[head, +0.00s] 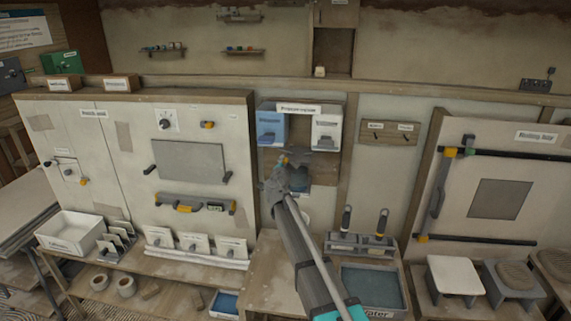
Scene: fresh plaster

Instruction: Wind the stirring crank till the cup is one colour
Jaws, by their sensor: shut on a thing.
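My gripper (284,166) is at the pigment niche in the middle of the head view, reaching in from below. A dark grey stirring part (314,163) shows just right of my gripper, under the dispensers. The cup cannot be made out clearly; my gripper and arm cover much of the space below, so its colour cannot be told.
A blue dispenser (271,128) and a white dispenser (326,135) hang above my gripper, close to it. Two trowels (381,222) stand in a rack to the right, above a water tub (371,287). A wall panel (75,130) stands left.

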